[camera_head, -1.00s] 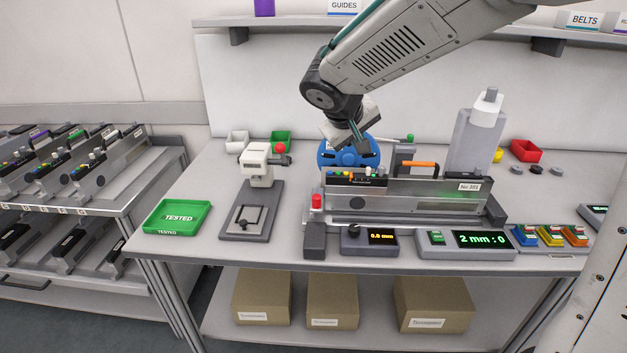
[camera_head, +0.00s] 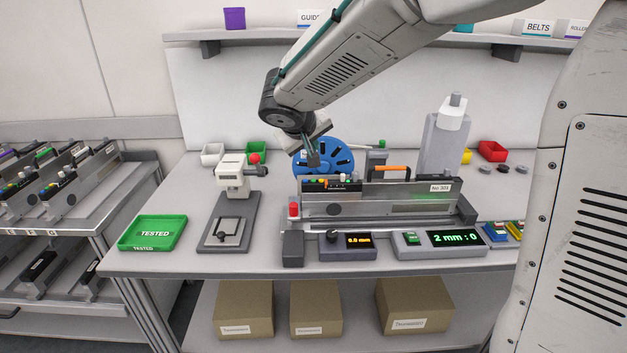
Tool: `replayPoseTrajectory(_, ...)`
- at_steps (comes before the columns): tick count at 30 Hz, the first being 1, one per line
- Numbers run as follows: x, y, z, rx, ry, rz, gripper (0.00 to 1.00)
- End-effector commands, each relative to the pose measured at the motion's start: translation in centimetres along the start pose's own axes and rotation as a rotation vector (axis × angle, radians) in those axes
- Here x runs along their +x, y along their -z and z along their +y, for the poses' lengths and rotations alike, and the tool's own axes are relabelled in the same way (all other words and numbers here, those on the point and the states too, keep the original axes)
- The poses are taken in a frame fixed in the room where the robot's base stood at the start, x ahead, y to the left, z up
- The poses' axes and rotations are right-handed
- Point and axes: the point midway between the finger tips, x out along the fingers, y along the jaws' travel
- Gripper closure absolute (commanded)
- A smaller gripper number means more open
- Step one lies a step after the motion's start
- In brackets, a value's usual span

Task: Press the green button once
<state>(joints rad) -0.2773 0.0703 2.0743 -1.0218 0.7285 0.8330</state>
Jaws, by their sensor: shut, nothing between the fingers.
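The feeder (camera_head: 380,200) lies in a fixture on the bench, with a row of small coloured buttons (camera_head: 326,183) on its upper left end. Green shows among them, but they are too small to tell apart clearly. A larger green button (camera_head: 412,239) sits on the grey box with the "2 mm : 0" display, at the bench's front. My gripper (camera_head: 313,161) is shut and empty, pointing down just above the feeder's left end and apart from the buttons. It is in front of the blue reel (camera_head: 338,157) in the picture and partly covers it.
A red knob (camera_head: 294,210) stands at the feeder's left. A press with a red ball handle (camera_head: 234,175) and a green TESTED tray (camera_head: 153,233) are further left. A small box with an orange display (camera_head: 347,246) is in front. A white-capped bottle (camera_head: 446,140) stands behind.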

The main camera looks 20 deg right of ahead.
Motion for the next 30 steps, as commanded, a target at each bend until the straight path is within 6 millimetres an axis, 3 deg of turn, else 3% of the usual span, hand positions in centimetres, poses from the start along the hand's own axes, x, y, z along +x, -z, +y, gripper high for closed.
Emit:
replayPoseTrajectory(12,3.7,-2.7,-2.6,-0.002,0.000,-0.001,1.00)
replayPoseTrajectory(30,4.2,-3.1,-3.1,0.000,0.000,0.001,1.00)
